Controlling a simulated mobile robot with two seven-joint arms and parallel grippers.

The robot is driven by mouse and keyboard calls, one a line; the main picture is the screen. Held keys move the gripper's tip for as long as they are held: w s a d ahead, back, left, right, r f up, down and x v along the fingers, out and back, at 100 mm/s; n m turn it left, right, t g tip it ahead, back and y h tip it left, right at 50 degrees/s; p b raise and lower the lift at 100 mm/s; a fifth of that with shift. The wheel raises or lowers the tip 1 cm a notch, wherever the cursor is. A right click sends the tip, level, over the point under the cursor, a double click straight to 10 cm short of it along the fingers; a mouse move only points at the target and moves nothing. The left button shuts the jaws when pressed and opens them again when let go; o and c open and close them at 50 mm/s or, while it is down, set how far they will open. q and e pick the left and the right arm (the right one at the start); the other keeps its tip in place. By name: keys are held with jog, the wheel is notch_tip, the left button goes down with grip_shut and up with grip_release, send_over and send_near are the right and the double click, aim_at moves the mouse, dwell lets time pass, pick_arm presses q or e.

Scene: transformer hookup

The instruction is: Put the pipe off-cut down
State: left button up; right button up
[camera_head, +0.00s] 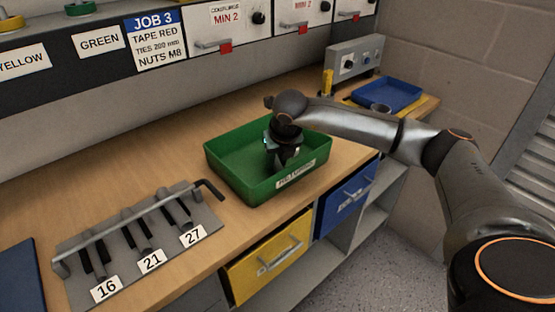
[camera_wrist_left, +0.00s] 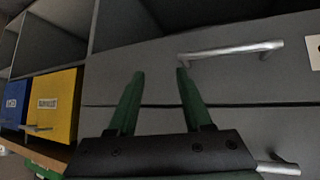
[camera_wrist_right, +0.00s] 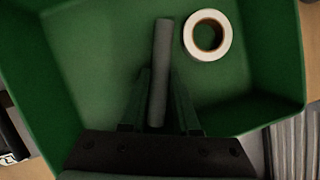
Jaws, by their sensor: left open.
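The pipe off-cut (camera_wrist_right: 160,60) is a plain grey rod in the right wrist view. It stands out past the fingertips of my right gripper (camera_wrist_right: 159,72), which is shut on it. In the head view my right gripper (camera_head: 284,158) points down inside the green tray (camera_head: 228,178); the pipe cannot be made out there. The tray floor (camera_wrist_right: 95,65) lies beneath the pipe; I cannot tell whether they touch. My left gripper (camera_wrist_left: 160,73) is open and empty, facing grey drawer fronts; it does not show in the head view.
A white tape roll (camera_wrist_right: 189,36) lies in the tray, right of the pipe. A rack (camera_head: 75,262) labelled 16, 21 and 27 stands left of the tray. A blue tray (camera_head: 410,91) and a grey control box (camera_head: 368,52) are at the far right. Bench space (camera_head: 130,185) behind the rack is clear.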

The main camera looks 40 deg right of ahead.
jog(key=o, duration=0.4)
jog(key=shift+r, duration=0.1)
jog(key=shift+r+p, duration=0.25)
jog(key=shift+p, duration=0.05)
jog(key=v, duration=1.1)
jog(key=shift+r, duration=0.35)
jog(key=shift+s+a, duration=0.1)
